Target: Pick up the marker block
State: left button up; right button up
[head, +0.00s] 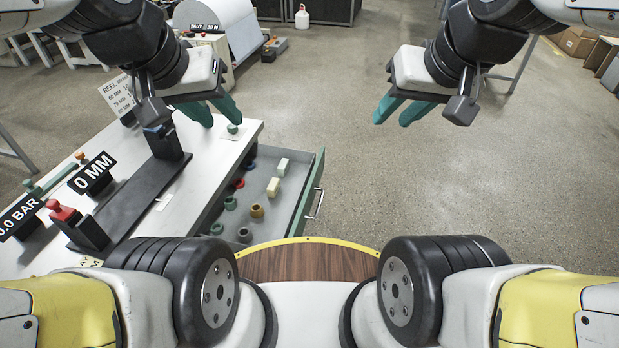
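Two small cream blocks lie in the open drawer (309,197), one further back (282,167) and one nearer (273,187). Either could be the marker block; I see no label on them. My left gripper (222,121) is open, with its two teal fingers apart and nothing between them. It is over the table's far right corner, close to a small green knob (232,129), left of and beyond the blocks; I cannot tell if it touches the knob. My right gripper (391,121) is open and empty above the bare floor, right of the drawer.
The drawer also holds several coloured rings, including a brown one (257,211), and has a handle (316,204) on its right. The white table (180,203) carries a black post, a "0 MM" sign (93,173) and a red knob (61,210). Floor to the right is clear.

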aim_at(284, 166)
jog(key=k+l+u, duration=0.3)
jog(key=l, duration=0.3)
jog(key=k+l+u, duration=0.2)
jog(key=l+u, duration=0.15)
jog(key=l, duration=0.2)
jog(key=k+l+u, duration=0.3)
jog(key=i+l+u, duration=0.3)
jog(key=i+l, duration=0.3)
jog(key=i+l+u, duration=0.25)
jog(key=i+l, duration=0.25)
jog(key=l, duration=0.2)
jog(key=i+l, duration=0.1)
jog(key=l, duration=0.15)
jog(key=i+l, duration=0.1)
jog(key=l, duration=0.15)
